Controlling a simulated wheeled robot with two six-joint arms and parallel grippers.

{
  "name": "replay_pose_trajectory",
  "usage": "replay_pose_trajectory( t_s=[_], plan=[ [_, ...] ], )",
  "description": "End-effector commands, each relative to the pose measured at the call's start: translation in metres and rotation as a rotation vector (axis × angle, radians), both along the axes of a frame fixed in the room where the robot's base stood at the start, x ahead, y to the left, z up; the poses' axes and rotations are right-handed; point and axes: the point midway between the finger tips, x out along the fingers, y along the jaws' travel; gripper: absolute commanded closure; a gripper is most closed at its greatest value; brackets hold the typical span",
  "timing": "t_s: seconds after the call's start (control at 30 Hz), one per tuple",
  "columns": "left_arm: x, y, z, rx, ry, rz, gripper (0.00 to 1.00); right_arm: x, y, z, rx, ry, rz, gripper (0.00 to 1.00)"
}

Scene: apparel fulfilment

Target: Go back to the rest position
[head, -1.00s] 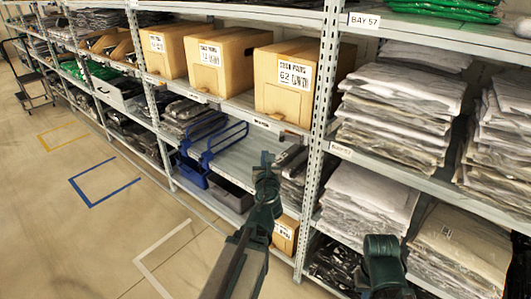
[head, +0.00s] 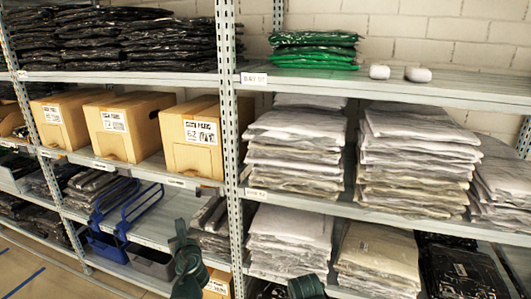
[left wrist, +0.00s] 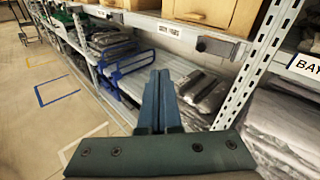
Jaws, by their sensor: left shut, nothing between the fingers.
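My left gripper (head: 180,230) shows low in the head view, in front of the shelf rack and left of the tall upright. It is shut and empty. In the left wrist view its two fingers (left wrist: 159,95) lie together, pointing at a shelf with a blue-framed holder and dark wrapped garments. A gap seems to lie between the fingers and the shelf. A dark part of my right arm (head: 307,287) shows at the bottom edge of the head view. My right gripper itself is not seen.
Metal shelving (head: 232,130) fills the view, with cardboard boxes (head: 192,140), wrapped grey garments (head: 295,150) and a green stack (head: 314,50). A blue holder (head: 118,215) stands on a lower shelf. Open floor (head: 60,275) lies at lower left.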

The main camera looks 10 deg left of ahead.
Motion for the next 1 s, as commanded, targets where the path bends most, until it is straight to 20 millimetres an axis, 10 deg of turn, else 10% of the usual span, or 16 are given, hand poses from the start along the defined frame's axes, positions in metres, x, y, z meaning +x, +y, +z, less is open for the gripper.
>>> replay_pose_trajectory(
  t_s=[0.27,0.5,0.7,1.0],
  plan=[
    [-0.039,-0.070,-0.037,-0.945,-0.162,0.425,1.00,0.000,0.000,0.053,0.000,0.000,0.000,1.00],
    [-0.123,-0.184,-0.081,-1.531,-0.164,1.073,1.00,0.000,0.000,0.091,0.000,0.000,-0.001,1.00],
    [-0.187,-0.251,-0.086,-1.628,-0.138,1.500,1.00,0.000,0.000,0.106,0.000,0.000,-0.001,1.00],
    [-0.214,-0.274,-0.085,-1.616,-0.133,1.674,1.00,0.000,0.000,0.109,0.000,0.000,-0.001,1.00]
  ],
)
